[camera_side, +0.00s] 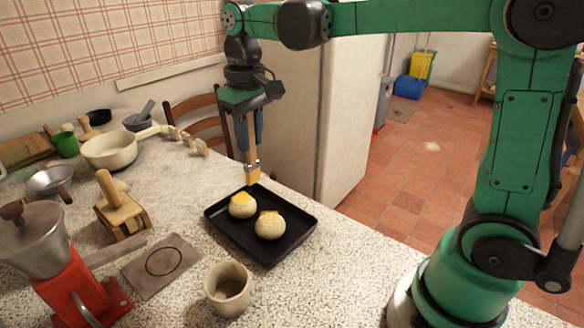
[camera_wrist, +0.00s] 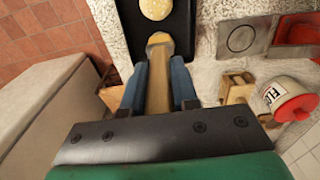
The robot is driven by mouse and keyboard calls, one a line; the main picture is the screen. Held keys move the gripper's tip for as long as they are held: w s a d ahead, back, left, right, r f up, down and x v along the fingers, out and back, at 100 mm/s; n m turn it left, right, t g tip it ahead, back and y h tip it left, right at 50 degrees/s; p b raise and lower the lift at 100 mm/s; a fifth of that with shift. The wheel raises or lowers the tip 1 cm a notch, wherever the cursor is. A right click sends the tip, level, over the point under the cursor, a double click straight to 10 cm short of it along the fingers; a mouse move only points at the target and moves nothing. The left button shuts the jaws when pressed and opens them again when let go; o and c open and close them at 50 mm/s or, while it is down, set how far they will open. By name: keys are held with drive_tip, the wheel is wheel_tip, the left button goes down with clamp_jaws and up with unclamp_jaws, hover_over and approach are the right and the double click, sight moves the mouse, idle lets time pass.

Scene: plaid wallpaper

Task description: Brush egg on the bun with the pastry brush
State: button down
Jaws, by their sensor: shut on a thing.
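My gripper (camera_side: 250,148) points down with its blue fingers shut on the wooden pastry brush (camera_side: 252,160). The brush hangs upright, its yellow bristles just above the back rim of a black baking tray (camera_side: 262,258), close to the back bun and apart from it. Two pale round buns sit on the tray.
A beige cup (camera_side: 228,290) stands in front of the tray; its contents are unclear. A grey mat with a dark ring (camera_side: 163,262), a wooden press (camera_side: 122,212) and a red grinder (camera_side: 75,290) stand left. The counter right of the tray is clear.

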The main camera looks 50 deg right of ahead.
drive_tip(key=s+f, duration=0.3)
drive_tip(key=f, duration=0.2)
drive_tip(key=shift+s+f, duration=0.15)
drive_tip(key=shift+f, duration=0.1)
idle(0.5)
drive_tip(key=shift+f, duration=0.65)
idle(0.7)
drive_tip(key=shift+s, duration=0.15)
drive_tip(key=shift+s, duration=0.3)
drive_tip(key=shift+w, duration=0.15)
